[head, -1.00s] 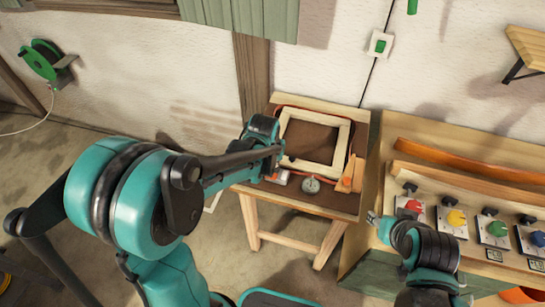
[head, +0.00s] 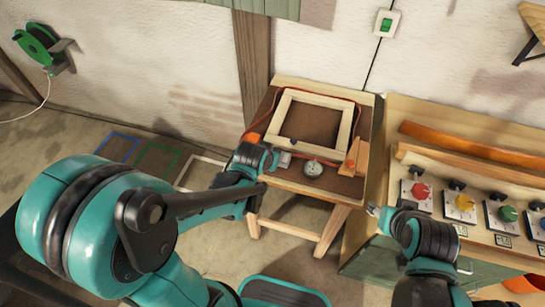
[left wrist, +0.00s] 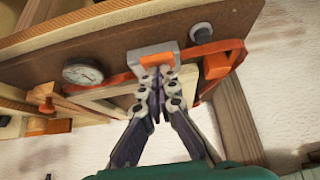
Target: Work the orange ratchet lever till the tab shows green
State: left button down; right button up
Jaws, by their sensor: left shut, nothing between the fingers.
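A wooden frame (head: 283,108) lies on a small table (head: 345,190) with an orange strap around it. A silver ratchet (head: 284,160) sits at the frame's near side, beside a round gauge (head: 313,168). In the left wrist view, an orange piece (left wrist: 157,60), apparently the lever, shows on the silver ratchet body (left wrist: 150,50). My left gripper (head: 270,162) is shut and empty; its fingertips (left wrist: 158,78) are right at the orange piece, and contact is unclear. No green tab is seen on the ratchet. My right gripper (head: 374,210) is at the bench; its jaw state is unclear.
A bench (head: 395,145) on the right holds several coloured knobs, such as a red one (head: 420,190), and a bent orange lath (head: 470,150). A wooden wedge (head: 350,158) stands right of the gauge. The strap (left wrist: 215,50) and an orange block (left wrist: 216,66) are near my left fingers.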

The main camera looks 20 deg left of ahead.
pick_arm(q)
jog(key=shift+s+f+t+b, duration=0.25)
jog(key=shift+f+t+b, duration=0.05)
jog(key=shift+f, duration=0.25)
jog(key=shift+w+r+p, duration=0.15)
jog(key=shift+r+p, duration=0.15)
pick_arm(e)
jog(key=shift+f, duration=0.45)
